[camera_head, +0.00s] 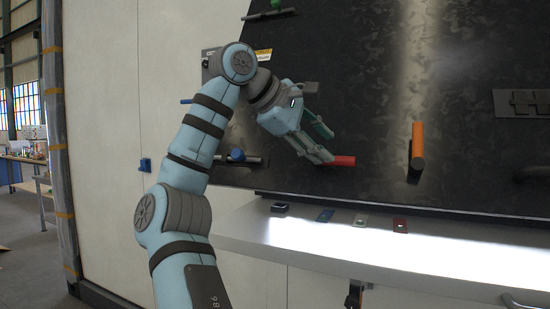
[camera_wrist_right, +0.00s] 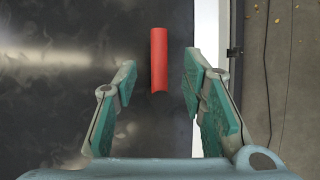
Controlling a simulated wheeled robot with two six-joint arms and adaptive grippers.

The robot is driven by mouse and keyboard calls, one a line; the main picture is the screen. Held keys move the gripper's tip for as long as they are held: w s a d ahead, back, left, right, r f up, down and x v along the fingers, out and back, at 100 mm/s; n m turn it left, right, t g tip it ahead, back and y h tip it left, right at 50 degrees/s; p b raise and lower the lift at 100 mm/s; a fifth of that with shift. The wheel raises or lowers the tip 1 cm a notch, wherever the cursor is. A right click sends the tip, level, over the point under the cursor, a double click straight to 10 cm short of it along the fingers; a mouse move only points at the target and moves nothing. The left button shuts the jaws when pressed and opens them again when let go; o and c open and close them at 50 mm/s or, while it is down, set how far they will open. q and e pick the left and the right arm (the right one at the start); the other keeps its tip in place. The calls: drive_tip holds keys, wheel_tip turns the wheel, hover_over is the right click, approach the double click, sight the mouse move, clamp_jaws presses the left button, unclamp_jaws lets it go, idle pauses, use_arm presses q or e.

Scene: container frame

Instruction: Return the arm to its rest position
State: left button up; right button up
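My right gripper (camera_head: 328,145) is in front of the dark panel (camera_head: 360,75), next to a red cylindrical handle (camera_head: 343,161). The lower finger's tip overlaps the handle's left end in the head view. In the right wrist view my gripper (camera_wrist_right: 160,72) is open. The red handle (camera_wrist_right: 159,58) lies ahead, between the two green-padded fingers, with a gap on each side. My right arm (camera_head: 198,130) is bent and reaches up from the bottom. My left gripper is not in view.
An orange handle (camera_head: 418,147) sticks out of the panel to the right, and a blue-knobbed valve (camera_head: 237,156) is at the left. A white shelf (camera_head: 300,236) below holds several small flat items. A taped post (camera_head: 57,140) stands at the left.

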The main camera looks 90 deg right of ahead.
drive_tip(key=v, duration=0.3)
drive_tip(key=shift+w+a+r, duration=0.15)
drive_tip(key=shift+w+a, duration=0.05)
drive_tip(key=shift+a, duration=0.05)
